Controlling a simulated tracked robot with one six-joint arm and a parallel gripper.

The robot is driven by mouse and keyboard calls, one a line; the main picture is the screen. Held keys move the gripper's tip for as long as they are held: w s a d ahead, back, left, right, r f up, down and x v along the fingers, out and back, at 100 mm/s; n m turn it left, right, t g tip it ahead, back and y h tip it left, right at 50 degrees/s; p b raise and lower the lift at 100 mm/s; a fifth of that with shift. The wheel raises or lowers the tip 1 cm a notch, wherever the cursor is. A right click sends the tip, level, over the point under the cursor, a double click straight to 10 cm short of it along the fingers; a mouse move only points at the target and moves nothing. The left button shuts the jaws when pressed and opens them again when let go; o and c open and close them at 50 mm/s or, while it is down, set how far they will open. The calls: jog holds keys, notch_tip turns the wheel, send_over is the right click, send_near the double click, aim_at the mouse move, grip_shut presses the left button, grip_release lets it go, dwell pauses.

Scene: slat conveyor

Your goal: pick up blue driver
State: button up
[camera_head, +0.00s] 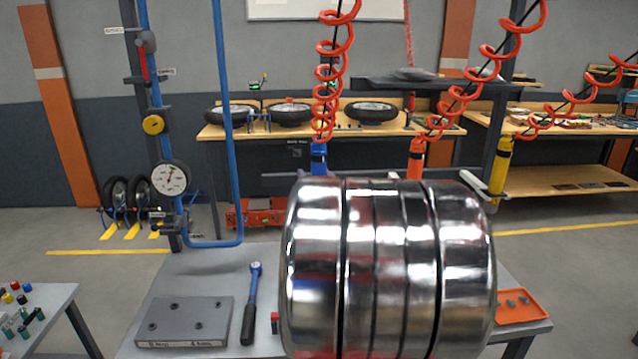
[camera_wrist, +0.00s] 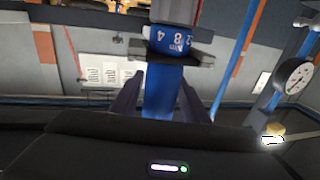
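In the wrist view the driver (camera_wrist: 165,92) runs up the middle, with a blue band bearing white digits and a grey section above. My gripper (camera_wrist: 172,55) has its dark fingers on both sides of the driver. No gap shows between fingers and driver, so it looks shut on it. The gripper is hidden in the head view.
A red driver (camera_head: 415,158) and a yellow driver (camera_head: 500,165) hang to the right. A grey table (camera_head: 205,265) below bears a grey plate (camera_head: 185,320), a torque wrench (camera_head: 252,300) and an orange tray (camera_head: 518,306). A blue pipe frame with a gauge (camera_head: 170,178) stands left.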

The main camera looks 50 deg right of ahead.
grip_shut()
jog(key=shift+r, duration=0.1)
dwell(0.4)
notch_tip(320, 180, up, 18)
dwell(0.7)
dwell(0.5)
